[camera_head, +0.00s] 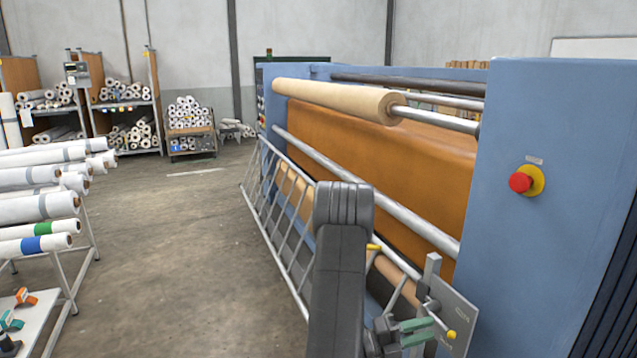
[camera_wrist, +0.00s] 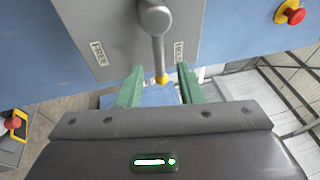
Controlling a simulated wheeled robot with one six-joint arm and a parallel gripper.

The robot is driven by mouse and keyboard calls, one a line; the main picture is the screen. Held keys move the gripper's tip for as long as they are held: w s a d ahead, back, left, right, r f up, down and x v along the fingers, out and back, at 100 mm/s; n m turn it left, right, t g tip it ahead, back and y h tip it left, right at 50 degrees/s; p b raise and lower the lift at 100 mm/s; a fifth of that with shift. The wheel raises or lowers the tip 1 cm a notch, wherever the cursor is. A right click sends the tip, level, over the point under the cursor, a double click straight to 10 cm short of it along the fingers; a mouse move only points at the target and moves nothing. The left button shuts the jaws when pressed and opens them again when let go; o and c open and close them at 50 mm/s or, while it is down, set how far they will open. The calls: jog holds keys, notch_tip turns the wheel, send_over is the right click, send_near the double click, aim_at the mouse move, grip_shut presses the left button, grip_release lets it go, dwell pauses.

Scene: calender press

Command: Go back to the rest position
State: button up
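My gripper (camera_head: 430,329) has two green fingers and is in front of a grey plate (camera_head: 459,312) at the low right of the press. It is open, with the fingers apart in the wrist view (camera_wrist: 160,67). A grey lever (camera_wrist: 157,48) with a yellow tip (camera_wrist: 161,79) hangs from a round hub on the plate. The tip shows between the fingers with a gap on each side, not gripped. In the head view the lever's yellow knob (camera_head: 451,335) lies just right of the fingertips. My dark arm covers part of the press front.
The blue press (camera_head: 545,240) carries a tan roll (camera_head: 335,98) and a red stop button (camera_head: 521,182). A slatted metal guard (camera_head: 275,220) leans along its front. A rack of white rolls (camera_head: 40,207) stands left. The concrete floor between is clear.

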aim_at(440, 326)
jog(key=x, duration=0.3)
jog(key=shift+d+r, duration=0.1)
jog(key=shift+d, duration=0.3)
jog(key=shift+a+f+m+b, duration=0.1)
jog(key=shift+f+m+b, duration=0.2)
jog(key=shift+f+b, duration=0.25)
jog(key=shift+w+a+m+b, duration=0.1)
jog(key=shift+m+b, duration=0.7)
jog(key=shift+b, duration=0.2)
jog(key=shift+r, duration=0.15)
